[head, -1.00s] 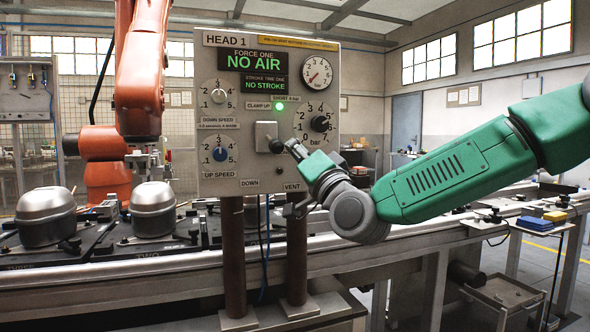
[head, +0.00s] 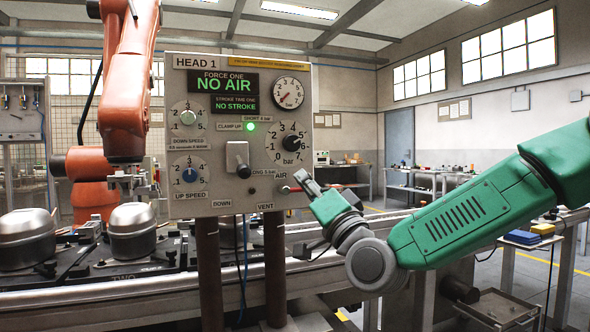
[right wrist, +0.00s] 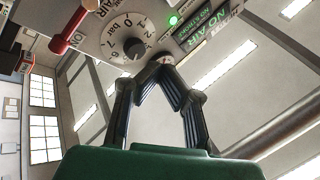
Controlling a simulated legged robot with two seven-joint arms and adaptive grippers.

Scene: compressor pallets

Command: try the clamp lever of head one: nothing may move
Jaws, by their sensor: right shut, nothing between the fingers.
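The HEAD 1 panel (head: 207,68) stands left of centre in the head view. Its clamp lever (head: 242,170), a dark knob on a light square plate, sits low on the panel's middle and points down and outward. The green CLAMP UP lamp (head: 250,127) is lit. The displays read NO AIR and NO STROKE. My right gripper (head: 303,180) is shut and empty, right of the lever and apart from it, near the panel's lower right edge. In the right wrist view its fingertips (right wrist: 162,70) meet below the bar dial (right wrist: 126,42). My left gripper is out of view.
A red AIR handle (head: 285,189) is close to my right gripper; it also shows in the right wrist view (right wrist: 66,40). An orange robot arm (head: 130,80) hangs over silver compressor shells (head: 133,230) at the left. A conveyor rail (head: 130,285) runs below the panel.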

